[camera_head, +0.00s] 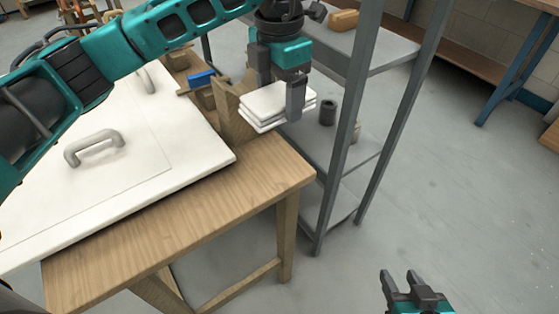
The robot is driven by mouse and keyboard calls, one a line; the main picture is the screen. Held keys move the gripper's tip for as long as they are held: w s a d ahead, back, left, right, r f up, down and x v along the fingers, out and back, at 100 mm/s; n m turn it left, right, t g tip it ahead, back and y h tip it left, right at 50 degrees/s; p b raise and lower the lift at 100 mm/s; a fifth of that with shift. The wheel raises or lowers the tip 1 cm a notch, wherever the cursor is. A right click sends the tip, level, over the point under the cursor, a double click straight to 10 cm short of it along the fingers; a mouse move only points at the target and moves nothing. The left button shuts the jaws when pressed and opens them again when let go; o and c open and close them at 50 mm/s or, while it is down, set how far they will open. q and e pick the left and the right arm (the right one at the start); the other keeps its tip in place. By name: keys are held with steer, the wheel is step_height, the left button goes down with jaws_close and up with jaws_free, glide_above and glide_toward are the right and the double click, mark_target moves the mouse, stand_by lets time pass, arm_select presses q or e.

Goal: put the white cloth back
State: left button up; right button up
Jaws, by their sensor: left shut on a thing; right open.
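The white cloth (268,103) is a folded, layered stack in the upper middle of the head view. My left gripper (280,97) points down and is shut on the cloth, with one finger in front of its right part. The cloth is beside a wooden holder (232,112) at the table's far right; whether it touches the holder or anything below, I cannot tell. My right gripper (408,284) is open and empty at the bottom right, above the floor and away from the table.
A wooden table (190,215) carries a large white panel with grey handles (95,147). A blue object (202,79) lies behind it. A grey metal shelf (335,150) stands right of the table, holding a dark cylinder (327,110) and a tan block (343,20). The floor at right is clear.

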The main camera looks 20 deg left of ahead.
arm_select(q)
steer(key=b, duration=0.1)
glide_above(279, 170)
step_height(279, 170, down, 12)
steer(key=shift+r, duration=0.1)
steer(key=shift+f+b, duration=0.4)
steer(key=shift+f, duration=1.9)
steer(key=shift+f, duration=0.1)
steer(key=o, duration=0.9)
steer(key=shift+c, duration=0.2)
